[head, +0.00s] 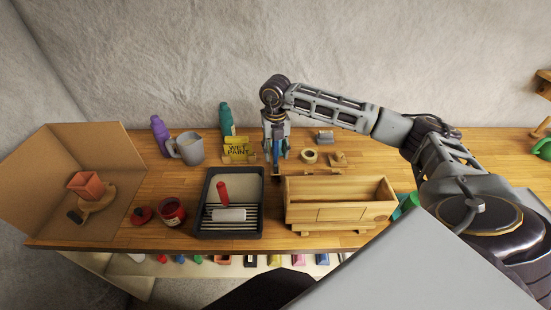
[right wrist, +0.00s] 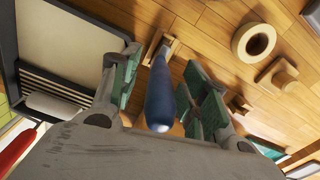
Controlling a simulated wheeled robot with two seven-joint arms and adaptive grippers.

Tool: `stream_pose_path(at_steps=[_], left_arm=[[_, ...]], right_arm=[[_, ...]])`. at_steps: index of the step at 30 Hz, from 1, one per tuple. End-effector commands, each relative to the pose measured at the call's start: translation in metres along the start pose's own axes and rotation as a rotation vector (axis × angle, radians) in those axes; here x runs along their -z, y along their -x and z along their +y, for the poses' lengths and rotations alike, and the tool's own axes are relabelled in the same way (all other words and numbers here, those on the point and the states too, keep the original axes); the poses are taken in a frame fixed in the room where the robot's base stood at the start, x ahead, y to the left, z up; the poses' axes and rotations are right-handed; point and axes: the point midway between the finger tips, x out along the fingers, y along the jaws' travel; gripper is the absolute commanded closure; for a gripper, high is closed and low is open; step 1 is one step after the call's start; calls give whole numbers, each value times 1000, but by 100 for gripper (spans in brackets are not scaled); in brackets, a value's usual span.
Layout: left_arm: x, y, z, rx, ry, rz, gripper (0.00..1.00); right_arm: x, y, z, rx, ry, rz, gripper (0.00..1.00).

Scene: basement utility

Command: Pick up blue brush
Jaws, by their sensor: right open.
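The blue brush (right wrist: 160,98) stands with its handle pointing up toward the right wrist camera, its lower end at a small wooden piece (right wrist: 161,48) on the bench. In the head view its blue handle (head: 276,158) shows below my right gripper (head: 277,150). My right gripper (right wrist: 161,72) is open and points down, with one green-padded finger on each side of the handle. Gaps show between the handle and both pads. The brush's bristles are not clearly seen. My left gripper is not in view.
A black paint tray (head: 205,205) with a red-handled roller (head: 222,194) lies left of the brush. A wooden box (head: 340,213) stands in front right. A yellow sign (head: 238,148), a tape roll (head: 310,156) and small wooden blocks (head: 337,159) are close by.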

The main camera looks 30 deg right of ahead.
Motion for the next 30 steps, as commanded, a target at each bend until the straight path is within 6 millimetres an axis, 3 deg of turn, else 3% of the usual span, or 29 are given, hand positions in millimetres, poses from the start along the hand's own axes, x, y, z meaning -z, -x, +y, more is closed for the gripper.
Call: stream_pose_path(at_steps=[14, 24, 30], left_arm=[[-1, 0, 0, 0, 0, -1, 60], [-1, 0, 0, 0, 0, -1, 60], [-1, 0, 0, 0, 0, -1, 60]], right_arm=[[0, -1, 0, -1, 0, -1, 56], [0, -1, 0, -1, 0, -1, 100], [0, 0, 0, -1, 0, -1, 100]])
